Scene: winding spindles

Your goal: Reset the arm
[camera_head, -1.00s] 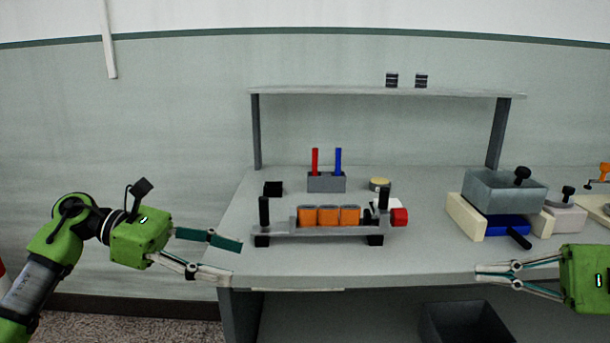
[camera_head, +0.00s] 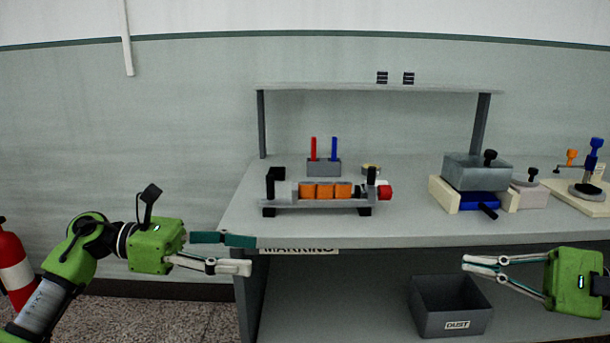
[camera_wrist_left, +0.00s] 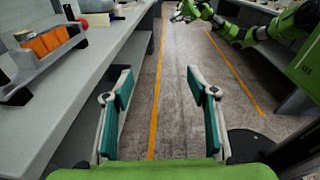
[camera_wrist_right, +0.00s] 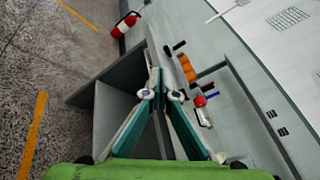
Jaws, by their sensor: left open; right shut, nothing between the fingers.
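My left gripper (camera_head: 250,254) is open and empty, in front of the table's left front corner. Its spread fingers also show in the left wrist view (camera_wrist_left: 162,82). My right gripper (camera_head: 466,265) is shut and empty, in front of the table's front edge toward the right. Its fingers meet at the tips in the right wrist view (camera_wrist_right: 157,75). The winding fixture (camera_head: 290,204) with orange spools (camera_head: 326,191) and a red knob (camera_head: 385,191) stands on the table (camera_head: 400,228), apart from both grippers.
A grey block holds a red rod (camera_head: 313,148) and a blue rod (camera_head: 334,148). A grey box-shaped device (camera_head: 476,170) stands at the right of the table. A dust bin (camera_head: 447,315) sits below. A fire extinguisher (camera_head: 12,262) stands at the far left. The floor in front is open.

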